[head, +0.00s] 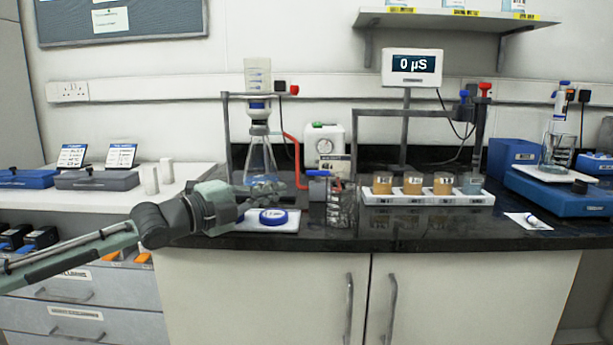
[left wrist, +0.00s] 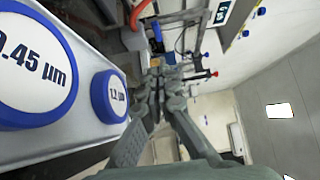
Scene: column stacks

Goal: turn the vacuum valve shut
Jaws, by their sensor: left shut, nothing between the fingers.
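A blue lever handle (head: 317,173), which looks like the vacuum valve's, lies level in front of the white pump box (head: 325,143). A red hose (head: 292,146) runs down close to its left. My left gripper (head: 283,186) is shut and empty, left of the lever and in front of the glass flask (head: 259,157). A gap shows between its tips and the lever. In the left wrist view its shut fingers (left wrist: 167,72) point away from the camera, and a blue bar (left wrist: 157,32), perhaps the lever, shows beyond them. My right gripper is not in view.
Filter discs with blue rims (head: 273,216) lie on a white tray just below my left gripper; one also shows in the left wrist view (left wrist: 108,96). A clear and metal item (head: 340,203) stands right of the lever. A white rack of amber jars (head: 428,197) is further right.

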